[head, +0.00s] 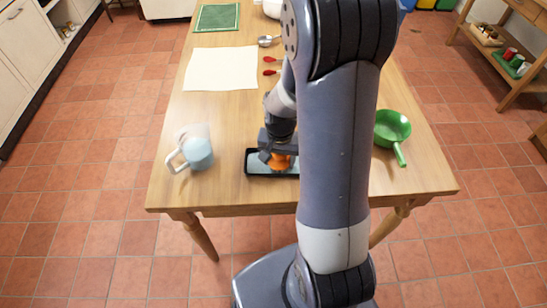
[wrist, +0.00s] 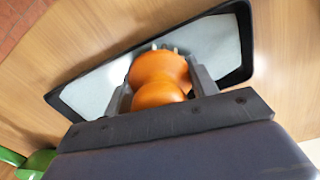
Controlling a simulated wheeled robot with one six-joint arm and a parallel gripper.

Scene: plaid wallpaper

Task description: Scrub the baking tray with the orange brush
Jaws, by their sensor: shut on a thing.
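The baking tray (head: 256,173) is dark-rimmed with a pale grey inside. It lies flat near the front edge of the wooden table, and its right part is hidden behind my arm in the head view. It also shows in the wrist view (wrist: 101,84). The orange brush (head: 279,162) is over the tray, with my gripper (head: 272,153) shut on its rounded handle. In the wrist view the brush (wrist: 158,82) sits between both fingers (wrist: 160,90), with a few pale bristles showing at its far end. I cannot tell whether the bristles touch the tray.
A green pan (head: 392,129) is to the right. Farther back are a cream mat (head: 221,68), red-handled items (head: 270,72), a metal scoop (head: 267,41) and a green mat (head: 217,17).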

